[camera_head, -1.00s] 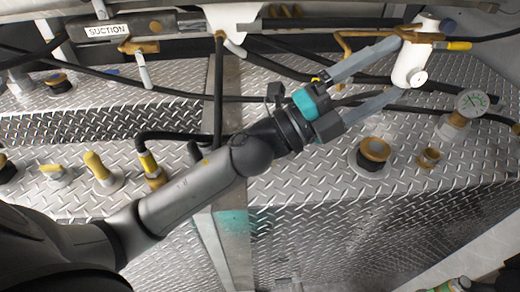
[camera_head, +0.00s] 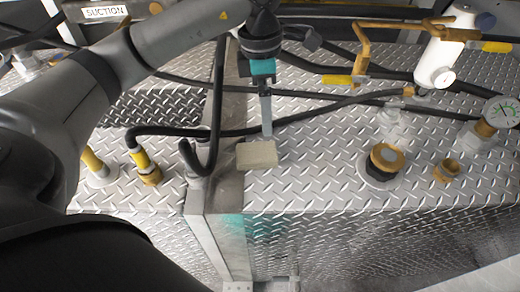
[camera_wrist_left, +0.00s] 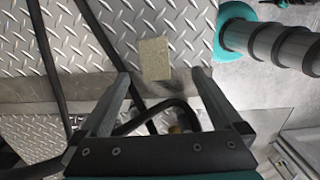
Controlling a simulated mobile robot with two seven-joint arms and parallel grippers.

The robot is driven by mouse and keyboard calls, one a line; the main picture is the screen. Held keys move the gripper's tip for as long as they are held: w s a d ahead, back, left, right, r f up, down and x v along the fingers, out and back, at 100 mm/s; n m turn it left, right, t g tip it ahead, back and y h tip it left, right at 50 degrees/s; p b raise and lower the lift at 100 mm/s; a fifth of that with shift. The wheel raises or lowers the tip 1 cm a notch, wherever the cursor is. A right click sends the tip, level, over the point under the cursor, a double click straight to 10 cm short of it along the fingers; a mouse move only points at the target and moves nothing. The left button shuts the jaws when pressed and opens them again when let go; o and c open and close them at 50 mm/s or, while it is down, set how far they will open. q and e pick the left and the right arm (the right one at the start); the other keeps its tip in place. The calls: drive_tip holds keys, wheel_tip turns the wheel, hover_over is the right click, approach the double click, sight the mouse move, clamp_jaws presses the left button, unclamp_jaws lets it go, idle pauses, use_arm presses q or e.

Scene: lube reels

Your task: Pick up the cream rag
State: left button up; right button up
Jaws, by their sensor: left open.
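The cream rag (camera_head: 257,155) is a small beige folded block lying on the diamond-plate deck, near the seam by the grey upright edge. In the left wrist view the rag (camera_wrist_left: 154,58) lies just beyond the fingertips, roughly centred between them. My left gripper (camera_head: 267,134) points down at the rag from its far side. In the left wrist view its two fingers (camera_wrist_left: 160,73) are wide apart with nothing between them. I cannot tell the exact height of the fingertips over the deck. My right gripper is not in view.
Black hoses (camera_head: 190,132) run close to the rag on the left and behind it. A brass-ringed black cap (camera_head: 385,163), a brass fitting (camera_head: 447,171) and a gauge (camera_head: 503,112) stand to the right. A white cylinder (camera_head: 437,60) is at upper right.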

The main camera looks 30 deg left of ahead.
use_arm(q)
drive_tip(key=a, duration=0.2)
drive_tip(key=b, duration=0.1)
hover_over(255, 152)
drive_tip(key=shift+y, duration=0.4)
drive_tip(key=f, duration=0.8)
drive_tip(key=shift+w+d+f, duration=0.2)
drive_tip(key=shift+w+f, duration=0.05)
drive_tip(key=shift+f, duration=0.05)
drive_tip(key=f, duration=0.3)
drive_tip(key=f+b, duration=0.1)
drive_tip(key=f, duration=0.1)
drive_tip(key=shift+s+a+f, duration=0.2)
drive_tip(key=shift+s+a, duration=0.05)
drive_tip(key=shift+s, duration=0.05)
drive_tip(key=shift+f, duration=0.4)
drive_tip(key=c, duration=1.2)
